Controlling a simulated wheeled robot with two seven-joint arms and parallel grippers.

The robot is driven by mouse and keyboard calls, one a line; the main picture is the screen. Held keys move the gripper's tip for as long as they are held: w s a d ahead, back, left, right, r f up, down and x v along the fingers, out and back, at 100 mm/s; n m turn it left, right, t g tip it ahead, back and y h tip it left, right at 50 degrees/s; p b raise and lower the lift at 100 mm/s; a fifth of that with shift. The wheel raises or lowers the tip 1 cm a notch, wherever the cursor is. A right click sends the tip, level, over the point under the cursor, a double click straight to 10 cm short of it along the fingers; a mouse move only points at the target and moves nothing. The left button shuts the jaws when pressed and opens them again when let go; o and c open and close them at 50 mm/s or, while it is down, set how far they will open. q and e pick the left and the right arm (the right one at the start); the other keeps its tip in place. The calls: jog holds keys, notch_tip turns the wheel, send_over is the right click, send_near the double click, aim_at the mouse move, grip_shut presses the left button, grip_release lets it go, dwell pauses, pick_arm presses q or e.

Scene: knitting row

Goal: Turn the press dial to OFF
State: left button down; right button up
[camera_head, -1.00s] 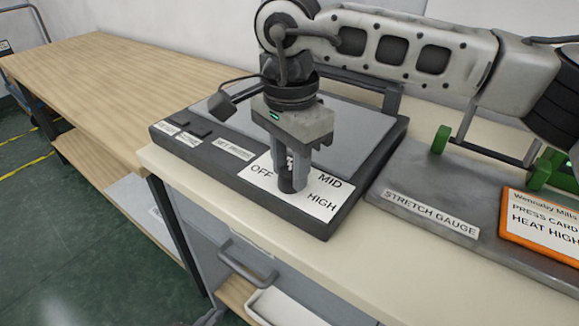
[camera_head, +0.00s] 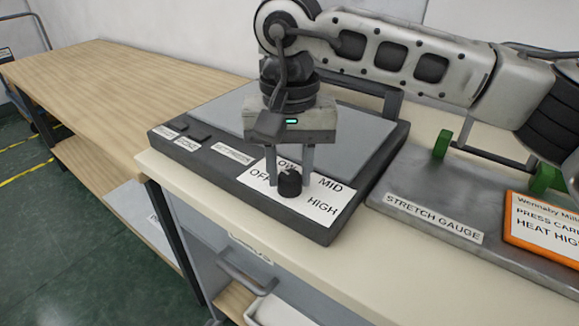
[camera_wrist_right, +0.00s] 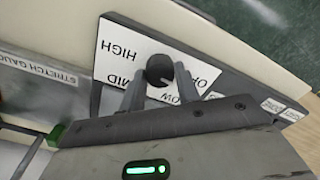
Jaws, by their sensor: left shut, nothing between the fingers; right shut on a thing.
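The press dial (camera_head: 290,183) is a small round black knob on a white label plate (camera_head: 318,207) at the front corner of the press (camera_head: 228,180). OFF, LOW, MID and HIGH are printed around it. My right gripper (camera_head: 290,180) points down, with one finger on each side of the dial, shut on it. In the right wrist view, the dial (camera_wrist_right: 160,69) lies between the fingertips. A short pale mark shows on its top, towards the OFF and LOW side; its exact setting is hard to tell. My left gripper is out of view.
A grey stretch gauge base (camera_head: 430,217) with green parts stands to the right, with an orange-framed press card (camera_head: 545,225) on it. A wooden bench (camera_head: 105,85) is at left, mostly clear. A drawer handle (camera_head: 245,280) sits below the table edge.

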aim_at(290, 175)
jog(key=shift+n, duration=0.9)
jog(key=o, duration=1)
notch_tip(290, 175, up, 16)
jog(key=shift+p, duration=1)
